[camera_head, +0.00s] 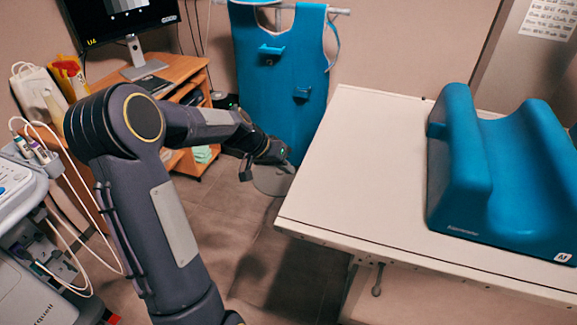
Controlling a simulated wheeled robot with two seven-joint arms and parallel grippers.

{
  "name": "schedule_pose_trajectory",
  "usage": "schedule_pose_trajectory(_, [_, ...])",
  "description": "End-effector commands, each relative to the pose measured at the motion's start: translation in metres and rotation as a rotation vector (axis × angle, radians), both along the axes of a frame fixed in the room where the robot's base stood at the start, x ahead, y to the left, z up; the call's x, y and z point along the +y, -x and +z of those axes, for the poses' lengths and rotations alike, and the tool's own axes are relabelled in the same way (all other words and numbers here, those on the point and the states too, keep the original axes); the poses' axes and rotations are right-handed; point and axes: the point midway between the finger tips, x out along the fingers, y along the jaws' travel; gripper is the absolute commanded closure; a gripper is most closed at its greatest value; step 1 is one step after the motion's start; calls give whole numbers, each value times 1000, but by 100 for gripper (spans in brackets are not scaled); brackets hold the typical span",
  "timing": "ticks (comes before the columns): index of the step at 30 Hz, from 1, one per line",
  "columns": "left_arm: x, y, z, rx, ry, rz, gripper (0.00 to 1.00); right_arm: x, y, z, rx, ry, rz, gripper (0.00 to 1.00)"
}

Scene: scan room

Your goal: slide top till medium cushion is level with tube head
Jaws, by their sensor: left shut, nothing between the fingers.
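The medium cushion (470,190) is blue with a trough along its middle and an "M" label on its front right corner. It rests on the right part of the white table top (345,170). My left gripper (288,167) is shut and empty, just left of the table top's left edge in the picture. I cannot tell whether it touches the edge. The cushion is well to the right of this gripper and cut off by the picture's right edge. No tube head shows, and my right gripper is not in view.
A blue apron (275,60) hangs on a rail behind the gripper. A wooden desk (180,70) with a monitor (120,15) stands at the back left. A medical cart (25,230) is at the left edge. A small lever (378,280) hangs under the table's front.

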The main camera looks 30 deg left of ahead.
Motion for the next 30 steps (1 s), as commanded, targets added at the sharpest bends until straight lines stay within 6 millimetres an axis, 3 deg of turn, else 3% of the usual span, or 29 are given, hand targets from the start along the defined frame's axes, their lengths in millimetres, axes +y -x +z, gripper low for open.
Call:
schedule_pose_trajectory(20, [-18,-4,0,1,0,-3,100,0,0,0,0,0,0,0])
schedule_pose_trajectory(26, [-52,-11,0,1,5,-12,100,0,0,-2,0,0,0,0])
schedule_pose_trajectory(30, [-86,-18,0,3,7,-17,100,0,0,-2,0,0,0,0])
